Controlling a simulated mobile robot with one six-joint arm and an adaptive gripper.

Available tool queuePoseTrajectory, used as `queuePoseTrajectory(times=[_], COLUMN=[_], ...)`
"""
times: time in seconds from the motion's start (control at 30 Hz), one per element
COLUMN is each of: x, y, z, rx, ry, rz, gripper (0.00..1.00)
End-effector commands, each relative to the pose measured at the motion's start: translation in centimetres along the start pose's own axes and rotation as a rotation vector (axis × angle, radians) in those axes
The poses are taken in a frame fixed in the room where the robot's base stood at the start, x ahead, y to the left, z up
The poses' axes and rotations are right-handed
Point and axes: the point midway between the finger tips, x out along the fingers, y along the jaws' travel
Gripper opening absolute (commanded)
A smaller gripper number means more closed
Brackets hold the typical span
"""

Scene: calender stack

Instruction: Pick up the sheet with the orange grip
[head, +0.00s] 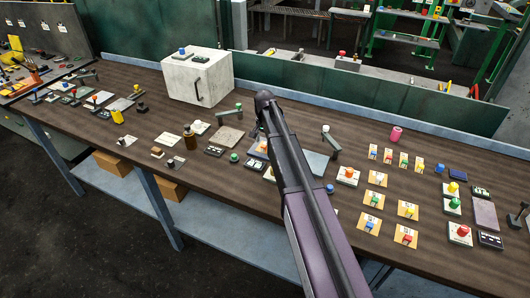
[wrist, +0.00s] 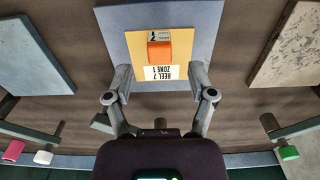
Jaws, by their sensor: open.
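The sheet with the orange grip is a tan card (wrist: 136,43) lying on a blue-grey plate (wrist: 199,30) in the wrist view. Its orange block grip (wrist: 159,51) stands near the middle, and its white label reads "REEL 7 ZONE 1", upside down. My gripper (wrist: 160,76) is open and empty, its fingers apart on either side of the card's near part. The grip lies just beyond the line between the fingertips. The height gap cannot be told. In the head view my arm hides most of the card and my gripper.
In the wrist view, a grey-blue slab (wrist: 35,45) lies left and a speckled slab (wrist: 291,50) right. In the head view, several tan cards with coloured grips (head: 375,180) lie right of my arm. A white cabinet (head: 197,78) stands at the back left.

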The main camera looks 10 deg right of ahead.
Motion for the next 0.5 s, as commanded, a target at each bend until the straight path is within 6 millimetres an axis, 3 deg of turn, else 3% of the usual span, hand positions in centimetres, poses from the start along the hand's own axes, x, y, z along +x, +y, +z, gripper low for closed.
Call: queuePoseTrajectory(times=[0.2,0.5], x=[2.0,2.5], y=[0.0,0.0], z=[0.1,0.1], rx=[0.000,0.000], ry=[0.000,0.000], rz=[0.000,0.000], gripper=[0.71,0.71])
